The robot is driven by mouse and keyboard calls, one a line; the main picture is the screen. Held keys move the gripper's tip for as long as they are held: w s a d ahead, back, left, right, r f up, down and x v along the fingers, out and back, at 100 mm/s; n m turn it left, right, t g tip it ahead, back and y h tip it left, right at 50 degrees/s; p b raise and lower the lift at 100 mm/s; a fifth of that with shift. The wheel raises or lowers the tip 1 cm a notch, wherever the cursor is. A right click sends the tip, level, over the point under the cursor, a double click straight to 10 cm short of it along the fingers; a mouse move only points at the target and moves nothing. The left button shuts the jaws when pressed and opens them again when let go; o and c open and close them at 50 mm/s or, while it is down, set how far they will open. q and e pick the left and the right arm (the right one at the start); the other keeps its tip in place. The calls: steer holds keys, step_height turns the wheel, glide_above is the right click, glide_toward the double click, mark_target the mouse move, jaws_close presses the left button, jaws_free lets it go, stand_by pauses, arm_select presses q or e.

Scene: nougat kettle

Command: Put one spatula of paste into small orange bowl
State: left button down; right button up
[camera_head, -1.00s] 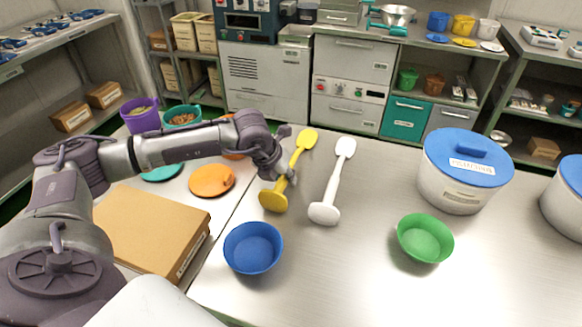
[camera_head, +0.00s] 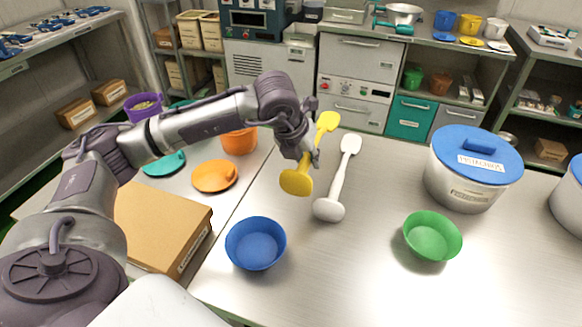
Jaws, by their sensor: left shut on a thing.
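My left gripper (camera_head: 308,152) is shut on the handle of the yellow spatula (camera_head: 298,181) and holds it above the steel table. The spatula's broad round end points toward the camera and its other end (camera_head: 327,121) points away. A small orange bowl (camera_head: 239,141) stands on the left table, behind and left of the gripper, partly behind my arm. An orange lid (camera_head: 215,176) lies in front of it. A white pot (camera_head: 466,183) with a blue lid (camera_head: 477,155) and a label stands at the right; its contents are hidden. My right gripper is not in view.
A white spatula (camera_head: 338,180) lies just right of the yellow one. A blue bowl (camera_head: 255,243) and a green bowl (camera_head: 432,236) stand on the steel table (camera_head: 350,270). A cardboard box (camera_head: 160,228) lies at the left. A second pot (camera_head: 571,205) is cut off at the right edge.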

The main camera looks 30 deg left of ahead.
arm_select(q)
steer(key=d+r, duration=0.1)
steer(key=d, duration=0.1)
steer(key=d+r, duration=0.1)
steer(key=d, duration=0.1)
steer(key=d+r, duration=0.2)
steer(key=shift+w+d+b, duration=0.15)
steer(key=shift+w+b, duration=0.05)
steer(key=shift+b, duration=0.2)
steer(key=r+p, duration=0.1)
steer(key=r, duration=0.2)
steer(key=r+p, duration=0.1)
steer(key=r, duration=0.1)
steer(key=shift+d+p, duration=0.25)
steer(key=shift+p, duration=0.05)
